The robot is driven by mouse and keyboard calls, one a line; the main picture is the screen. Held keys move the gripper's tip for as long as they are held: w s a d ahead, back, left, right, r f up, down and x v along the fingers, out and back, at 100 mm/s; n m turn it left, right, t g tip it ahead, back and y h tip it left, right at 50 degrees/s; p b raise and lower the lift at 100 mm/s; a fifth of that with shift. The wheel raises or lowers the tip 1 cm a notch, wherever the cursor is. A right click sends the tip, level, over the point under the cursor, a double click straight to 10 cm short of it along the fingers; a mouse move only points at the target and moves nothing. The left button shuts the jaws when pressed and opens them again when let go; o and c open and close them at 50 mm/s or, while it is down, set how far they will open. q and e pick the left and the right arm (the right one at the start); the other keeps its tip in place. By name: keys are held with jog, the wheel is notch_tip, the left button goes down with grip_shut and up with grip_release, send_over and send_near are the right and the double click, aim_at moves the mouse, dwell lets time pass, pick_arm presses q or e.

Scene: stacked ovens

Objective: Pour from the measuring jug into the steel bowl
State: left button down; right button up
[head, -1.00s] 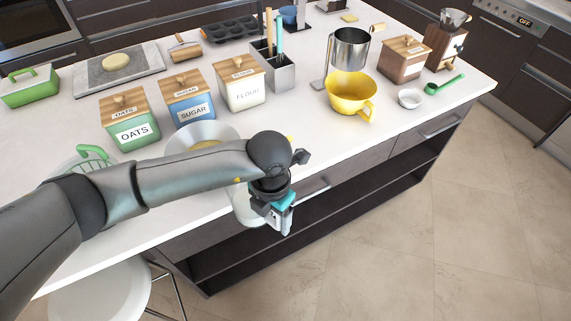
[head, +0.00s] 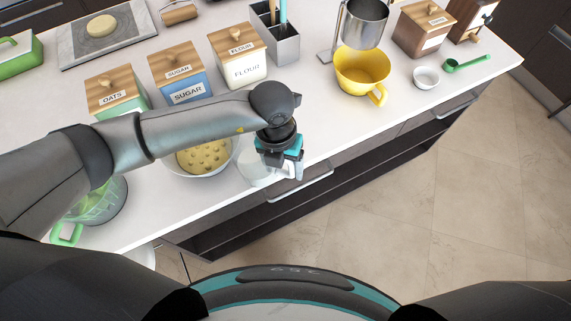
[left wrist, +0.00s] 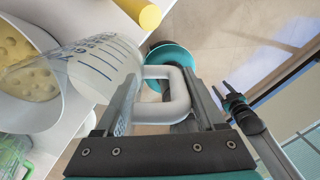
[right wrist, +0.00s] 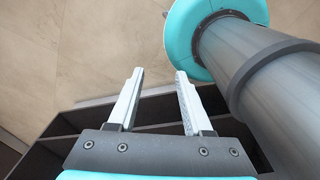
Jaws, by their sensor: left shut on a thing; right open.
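My left gripper (head: 290,168) is shut on the white handle of the clear measuring jug (head: 257,170). The left wrist view shows the handle (left wrist: 168,72) between the fingers and blue marks on the jug's wall (left wrist: 95,65). The jug is just right of the steel bowl (head: 203,176), near the counter's front edge. In the left wrist view its far end overlaps the bowl (left wrist: 45,112); I cannot tell how far it is tilted or whether anything flows. The bowl holds a lumpy yellow mass. My right gripper (right wrist: 160,75) is open and empty, with floor and cabinet front behind it.
Oats (head: 118,92), sugar (head: 181,82) and flour (head: 240,62) canisters stand behind the bowl. A green-handled clear container (head: 98,205) stands at left. A yellow bowl (head: 362,72), a small white dish (head: 426,77) and a green scoop (head: 466,63) are at right. Counter between is clear.

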pick_arm(q)
jog(key=shift+h, duration=0.5)
jog(key=r, duration=0.1)
jog(key=r+p, duration=0.2)
jog(key=r, duration=0.1)
jog(key=shift+w+a, duration=0.25)
jog(key=shift+a, duration=0.15)
jog(key=shift+w+a+r+g+h, duration=0.1)
jog(key=shift+a+r+g+h, duration=0.1)
jog(key=shift+a+r+h, duration=0.25)
jog(key=shift+w+a+r+g+h, duration=0.1)
jog(key=shift+a+r+g+h, duration=0.15)
jog(key=shift+r+h, duration=0.4)
jog(key=a+r+h+b, duration=0.1)
jog(key=a+r+g+h+b, duration=0.1)
jog(key=b, duration=0.1)
jog(key=w+a+r+h+b, duration=0.1)
jog(key=h, duration=0.1)
jog(key=shift+a+r+g, duration=0.1)
jog(key=shift+r+g, duration=0.15)
pick_arm(e)
jog(key=shift+w+f, duration=0.65)
jog(key=shift+f, duration=0.25)
pick_arm(q)
jog(key=shift+w+b, duration=0.1)
jog(key=shift+b, duration=0.25)
pick_arm(e)
jog(key=shift+f, duration=0.1)
